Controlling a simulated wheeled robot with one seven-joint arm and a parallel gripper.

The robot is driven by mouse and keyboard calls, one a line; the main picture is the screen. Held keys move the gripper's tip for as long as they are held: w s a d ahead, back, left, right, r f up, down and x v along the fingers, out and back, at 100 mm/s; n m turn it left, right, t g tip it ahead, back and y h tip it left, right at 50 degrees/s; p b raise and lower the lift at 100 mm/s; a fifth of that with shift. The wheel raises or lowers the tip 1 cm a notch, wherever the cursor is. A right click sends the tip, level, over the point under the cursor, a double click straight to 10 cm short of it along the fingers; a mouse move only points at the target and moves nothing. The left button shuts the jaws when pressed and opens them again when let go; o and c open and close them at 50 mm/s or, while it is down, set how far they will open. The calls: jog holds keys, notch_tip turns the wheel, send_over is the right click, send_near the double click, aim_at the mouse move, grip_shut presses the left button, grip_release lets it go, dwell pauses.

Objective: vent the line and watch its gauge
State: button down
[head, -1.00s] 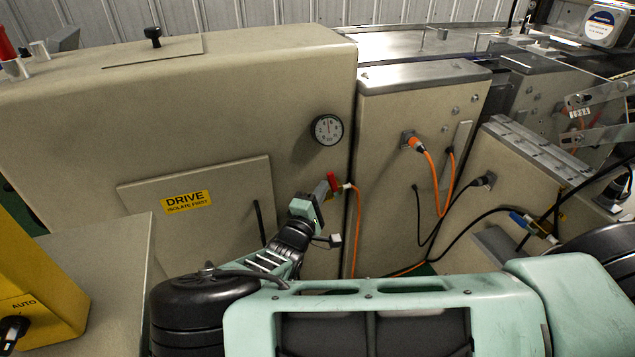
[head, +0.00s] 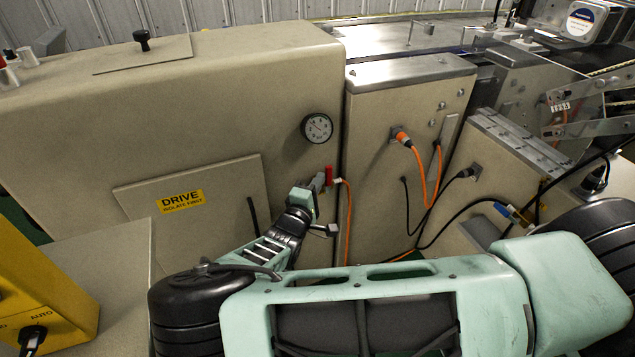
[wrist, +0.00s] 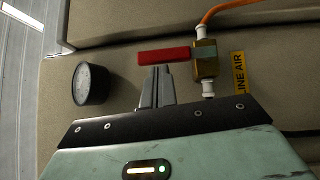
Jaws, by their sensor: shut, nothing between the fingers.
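The round white-faced gauge (head: 317,128) is on the beige cabinet, above and left of the valve; its needle appears slanted, but the reading is too small to tell. It also shows edge-on in the wrist view (wrist: 92,84).
An orange hose (head: 348,215) runs down from the valve. A yellow "LINE AIR" label (wrist: 239,75) is beside it. A drive panel (head: 230,210) is left of my gripper, and a yellow control box (head: 35,275) stands at lower left. Cables hang at right.

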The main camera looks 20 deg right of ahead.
jog(key=v, duration=0.7)
jog(key=s+d+r+m+g+y+p, duration=0.1)
jog(key=s+r+m+g+y, duration=0.1)
jog(key=s+g, duration=0.45)
jog(key=s+d+r+m+g+y+p, duration=0.1)
jog(key=s+r+m+g, duration=0.2)
jog(key=s+g, duration=0.4)
jog(key=s+a+r+n+y+p, duration=0.1)
jog(key=s+r+y, duration=0.4)
jog(key=r, duration=0.6)
jog(key=s+a+r+n+y+p, duration=0.1)
jog(key=s+a+r+y+p, duration=0.2)
jog(key=s+r, duration=0.7)
notch_tip(320, 180, up, 3)
jog(key=a+y, duration=0.2)
jog(key=shift+a+f+n+y, duration=0.2)
jog(key=shift+f+n+y, duration=0.1)
jog(key=shift+y, duration=0.1)
